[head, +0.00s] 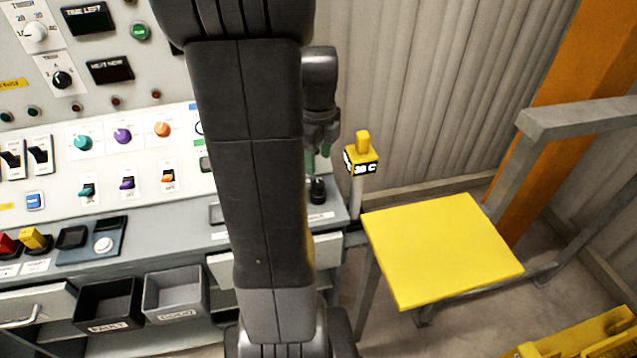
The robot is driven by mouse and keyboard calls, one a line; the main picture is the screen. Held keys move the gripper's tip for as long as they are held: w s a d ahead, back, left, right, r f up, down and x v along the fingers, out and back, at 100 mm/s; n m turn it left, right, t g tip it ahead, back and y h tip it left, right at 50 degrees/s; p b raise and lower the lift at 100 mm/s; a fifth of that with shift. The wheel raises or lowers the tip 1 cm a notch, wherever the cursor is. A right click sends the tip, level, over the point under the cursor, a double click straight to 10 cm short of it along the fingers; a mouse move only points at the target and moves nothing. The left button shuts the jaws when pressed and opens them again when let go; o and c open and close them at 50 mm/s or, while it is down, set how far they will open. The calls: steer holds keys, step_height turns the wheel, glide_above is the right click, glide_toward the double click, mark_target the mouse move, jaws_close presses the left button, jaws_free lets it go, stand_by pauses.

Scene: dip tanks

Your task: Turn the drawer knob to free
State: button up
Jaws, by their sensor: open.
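A small black knob (317,190) stands on the right end of the console's grey ledge, with a white label in front of it. It appears to be the drawer knob; its pointer direction is too small to read. My gripper (318,156) is just above the knob, pointing down, open and with nothing seen between its fingers. In this view the fingertips end near the knob's top; I cannot tell whether they touch it. A pale drawer front (328,250) shows below the ledge, partly hidden by my arm.
A yellow square plate (440,248) and grey rails (580,117) are further right. Black bin (108,303) and grey bin (178,295) hang at lower left. My arm hides the console's middle.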

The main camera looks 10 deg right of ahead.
mark_target(318, 183)
step_height(318, 183, down, 9)
steer(key=shift+r+b, duration=0.2)
steer(key=shift+b, duration=0.15)
steer(key=c, duration=1)
